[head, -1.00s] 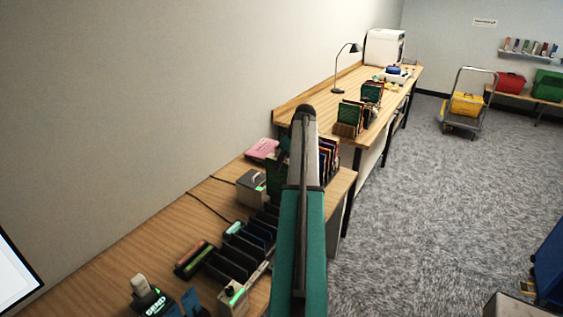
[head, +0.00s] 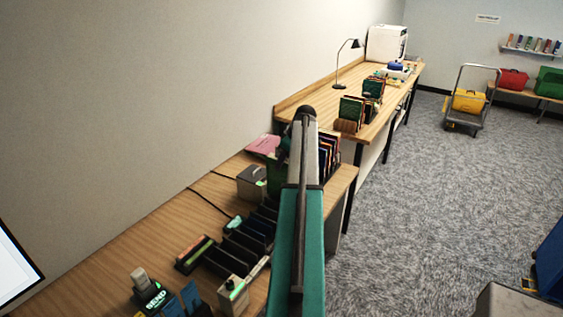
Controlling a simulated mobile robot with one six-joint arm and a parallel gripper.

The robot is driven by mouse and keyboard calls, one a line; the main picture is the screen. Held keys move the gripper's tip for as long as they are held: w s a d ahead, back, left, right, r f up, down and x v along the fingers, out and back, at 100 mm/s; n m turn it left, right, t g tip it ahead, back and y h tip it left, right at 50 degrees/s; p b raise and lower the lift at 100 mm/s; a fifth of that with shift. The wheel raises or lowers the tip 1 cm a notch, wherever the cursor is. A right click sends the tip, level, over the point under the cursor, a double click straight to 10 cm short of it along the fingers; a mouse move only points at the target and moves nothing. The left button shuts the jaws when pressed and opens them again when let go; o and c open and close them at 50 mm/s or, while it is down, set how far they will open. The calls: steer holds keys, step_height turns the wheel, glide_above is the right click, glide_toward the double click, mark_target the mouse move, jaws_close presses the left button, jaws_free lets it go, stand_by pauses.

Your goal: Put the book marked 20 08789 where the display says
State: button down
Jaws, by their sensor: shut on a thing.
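My arm (head: 302,235) rises through the middle of the head view and hides the area behind it. My gripper is hidden behind the arm, so its jaws and anything in them do not show. A green panel (head: 275,177) shows just left of the arm; I cannot tell whether it is a book or part of a holder. Several upright books (head: 329,158) stand right of the arm on the near bench. No marking 20 08789 is legible. A white screen (head: 15,268) is cut off at the lower left, with no readable text.
A dark slotted rack (head: 242,250), a SEND device (head: 153,294) and a grey box (head: 251,184) stand on the near bench (head: 150,237). More books (head: 351,110) stand on the far bench (head: 336,101). A trolley (head: 468,100) stands on the open carpet at right.

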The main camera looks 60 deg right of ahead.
mark_target(282, 178)
steer(key=shift+f+b, duration=1.8)
steer(key=shift+f, duration=1.7)
steer(key=shift+f+b, duration=0.3)
steer(key=shift+f, duration=0.25)
steer(key=c, duration=1.3)
jaws_free()
steer(key=shift+o, duration=0.2)
steer(key=shift+f, duration=0.1)
steer(key=b+v, duration=0.3)
steer(key=v, duration=1.1)
steer(key=shift+w+b, duration=0.1)
steer(key=shift+b, duration=0.25)
